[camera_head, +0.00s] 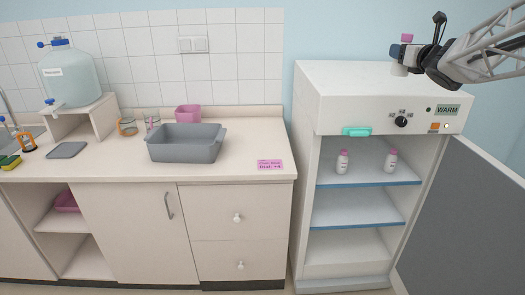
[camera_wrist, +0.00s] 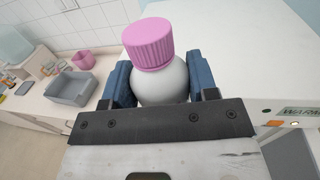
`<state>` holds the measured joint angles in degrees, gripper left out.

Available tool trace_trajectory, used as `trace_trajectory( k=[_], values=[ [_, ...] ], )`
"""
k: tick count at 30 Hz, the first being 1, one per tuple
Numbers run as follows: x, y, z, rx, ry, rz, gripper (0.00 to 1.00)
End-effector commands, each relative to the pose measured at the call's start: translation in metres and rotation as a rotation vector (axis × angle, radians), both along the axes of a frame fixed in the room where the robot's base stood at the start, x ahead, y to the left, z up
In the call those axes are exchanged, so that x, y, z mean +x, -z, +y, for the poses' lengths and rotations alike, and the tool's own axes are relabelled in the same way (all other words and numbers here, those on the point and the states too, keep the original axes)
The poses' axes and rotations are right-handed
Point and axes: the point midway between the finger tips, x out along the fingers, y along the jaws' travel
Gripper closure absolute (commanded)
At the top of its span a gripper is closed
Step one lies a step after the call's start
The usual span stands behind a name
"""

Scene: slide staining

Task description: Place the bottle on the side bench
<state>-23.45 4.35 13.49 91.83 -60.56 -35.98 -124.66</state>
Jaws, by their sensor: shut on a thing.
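My gripper (camera_head: 408,55) is at the upper right in the head view, in front of the top of the warming cabinet. It is shut on a white bottle with a pink cap (camera_head: 401,68). In the wrist view the bottle (camera_wrist: 160,80) sits between the two blue fingers of my gripper (camera_wrist: 162,85), with its pink ribbed cap toward the camera; its lower part is hidden. The side bench (camera_head: 235,172) is at the left in the head view, with a pink label (camera_head: 270,166) near its right front. The bench also shows at the left in the wrist view (camera_wrist: 40,108).
The open white cabinet (camera_head: 340,115), marked WARM, holds two more pink-capped bottles (camera_head: 343,162) (camera_head: 390,160) on its upper shelf. Its grey door (camera_head: 475,190) stands open at the right.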

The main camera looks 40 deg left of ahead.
Motion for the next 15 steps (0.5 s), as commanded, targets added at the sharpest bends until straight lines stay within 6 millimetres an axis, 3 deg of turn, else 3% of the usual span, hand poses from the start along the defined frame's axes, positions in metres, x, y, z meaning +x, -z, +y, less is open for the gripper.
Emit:
trace_trajectory(
  k=[1, 15],
  values=[
    [-0.004, 0.005, 0.019, 0.001, -0.023, 0.001, 0.74],
    [-0.049, 0.050, 0.176, 0.000, -0.220, 0.000, 0.74]
  ],
)
